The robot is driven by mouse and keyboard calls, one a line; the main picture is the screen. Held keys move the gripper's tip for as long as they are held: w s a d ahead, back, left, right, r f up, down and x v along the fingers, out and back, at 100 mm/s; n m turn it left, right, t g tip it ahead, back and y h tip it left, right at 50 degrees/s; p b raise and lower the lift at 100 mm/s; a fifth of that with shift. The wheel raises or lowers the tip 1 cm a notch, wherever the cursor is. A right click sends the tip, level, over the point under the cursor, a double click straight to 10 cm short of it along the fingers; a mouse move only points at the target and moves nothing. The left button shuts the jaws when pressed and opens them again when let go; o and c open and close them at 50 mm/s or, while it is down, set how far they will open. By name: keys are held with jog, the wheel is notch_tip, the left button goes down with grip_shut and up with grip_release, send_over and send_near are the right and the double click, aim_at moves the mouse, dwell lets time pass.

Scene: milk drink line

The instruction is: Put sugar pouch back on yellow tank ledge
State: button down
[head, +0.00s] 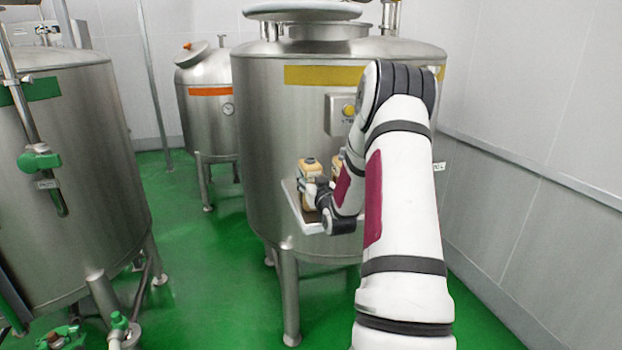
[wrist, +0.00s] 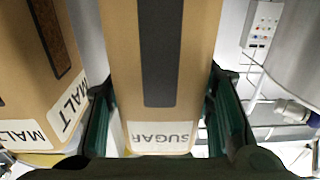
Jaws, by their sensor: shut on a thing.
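The sugar pouch (wrist: 200,60), tan with a dark stripe and a white SUGAR label, fills the middle of the wrist view. My gripper (wrist: 168,115) is shut on it, with one dark green finger along each side. In the head view my gripper (head: 322,190) is small and partly hidden by my arm, at the pale ledge (head: 293,203) on the front of the yellow-banded tank (head: 270,130). Two tan pouches show there, one (head: 308,170) at the left and one (head: 337,164) mostly behind my arm. Their labels are too small to read. Contact between the sugar pouch and ledge is unclear.
A malt pouch (wrist: 60,100) stands close left of the sugar pouch in the wrist view. A control box (head: 340,115) sits on the tank above the ledge. A green-banded tank (head: 75,160) stands left, an orange-banded tank (head: 208,120) behind. Green floor (head: 190,260) lies open between the tanks.

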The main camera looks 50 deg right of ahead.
jog(key=shift+f, duration=0.1)
jog(key=c, duration=0.8)
grip_release()
jog(key=shift+o, duration=0.2)
